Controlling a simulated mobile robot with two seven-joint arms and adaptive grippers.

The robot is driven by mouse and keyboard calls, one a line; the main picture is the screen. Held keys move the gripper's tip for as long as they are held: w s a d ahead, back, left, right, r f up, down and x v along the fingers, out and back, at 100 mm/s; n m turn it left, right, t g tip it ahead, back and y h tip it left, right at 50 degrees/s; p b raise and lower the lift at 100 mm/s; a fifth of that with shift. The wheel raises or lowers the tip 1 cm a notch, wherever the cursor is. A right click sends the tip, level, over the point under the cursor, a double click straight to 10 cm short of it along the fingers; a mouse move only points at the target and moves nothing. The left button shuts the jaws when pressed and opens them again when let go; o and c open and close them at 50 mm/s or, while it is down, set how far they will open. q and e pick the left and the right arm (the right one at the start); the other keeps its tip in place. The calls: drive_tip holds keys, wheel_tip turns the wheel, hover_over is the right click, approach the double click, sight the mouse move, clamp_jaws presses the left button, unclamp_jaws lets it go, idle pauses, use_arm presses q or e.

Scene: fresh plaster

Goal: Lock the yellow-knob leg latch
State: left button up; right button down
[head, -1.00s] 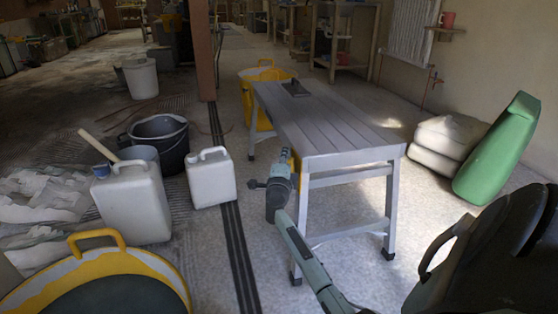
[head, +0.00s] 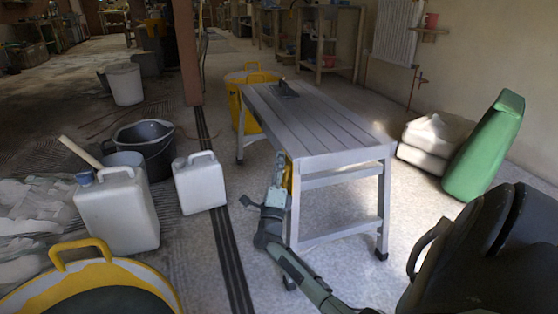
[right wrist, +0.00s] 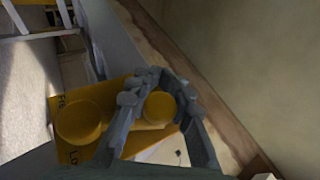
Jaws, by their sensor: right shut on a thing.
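The grey slatted work table (head: 315,120) stands upright in the head view, with a yellow latch plate (head: 288,178) at its near left leg. In the right wrist view the yellow plate (right wrist: 65,152) carries partly hidden dark lettering and two round yellow knobs. My right gripper (head: 282,168) is at this plate. In the right wrist view its fingers (right wrist: 160,95) are closed around one yellow knob (right wrist: 160,108). The other yellow knob (right wrist: 80,122) lies to the left, outside the fingers. My left gripper is not in view.
White jugs (head: 200,183) and a dark bucket (head: 150,140) stand left of the table. A yellow-rimmed tub (head: 95,270) is at the lower left. A green container (head: 485,148) leans by pale sacks (head: 435,140) at right. Floor under the table looks clear.

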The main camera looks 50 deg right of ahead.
drive_tip(key=shift+f, duration=0.1)
drive_tip(key=c, duration=1.3)
unclamp_jaws()
drive_tip(key=shift+c, duration=0.2)
drive_tip(key=v, duration=0.7)
drive_tip(key=shift+a, duration=0.2)
drive_tip(key=shift+s, duration=0.15)
